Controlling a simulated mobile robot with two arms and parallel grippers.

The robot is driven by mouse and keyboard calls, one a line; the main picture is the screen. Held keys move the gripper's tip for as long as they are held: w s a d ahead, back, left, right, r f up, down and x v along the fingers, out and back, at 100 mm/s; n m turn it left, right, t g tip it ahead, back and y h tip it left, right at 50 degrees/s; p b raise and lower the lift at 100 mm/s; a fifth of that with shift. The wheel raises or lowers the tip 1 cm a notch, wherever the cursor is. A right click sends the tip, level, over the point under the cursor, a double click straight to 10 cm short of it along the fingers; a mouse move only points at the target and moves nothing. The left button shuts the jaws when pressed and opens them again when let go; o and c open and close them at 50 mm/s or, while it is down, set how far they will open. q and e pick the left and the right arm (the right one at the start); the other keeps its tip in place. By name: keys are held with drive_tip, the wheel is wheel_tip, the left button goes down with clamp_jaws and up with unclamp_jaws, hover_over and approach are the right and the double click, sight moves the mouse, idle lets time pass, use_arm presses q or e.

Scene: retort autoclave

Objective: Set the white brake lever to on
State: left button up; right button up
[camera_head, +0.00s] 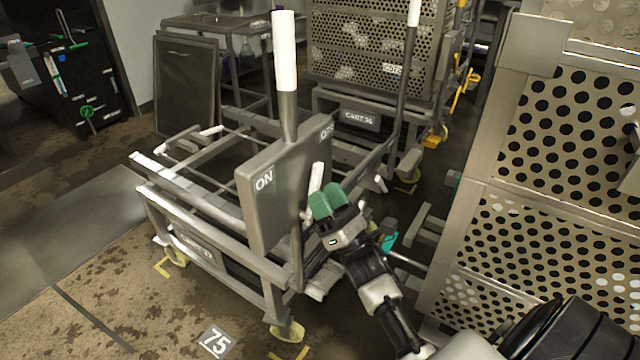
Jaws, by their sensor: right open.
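A grey plate (262,215) on the near cart bears the word ON at its upper left and a partly visible second label, starting with O, at its upper right. A short white lever (317,177) stands by the plate's right side, tilted slightly right, with its top below the second label. Its lower end is hidden by my right gripper (328,199). That gripper has green fingertips, is open, and is right at the lever's lower part; I cannot tell whether it touches. My left gripper is not in view.
A tall post with a white grip (285,50) rises above the plate. The low cart frame (208,218) extends left. A perforated metal basket (540,200) stands close on the right. Another cart with a basket (375,45) is behind.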

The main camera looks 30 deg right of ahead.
drive_tip(key=shift+x, duration=1.4)
clamp_jaws()
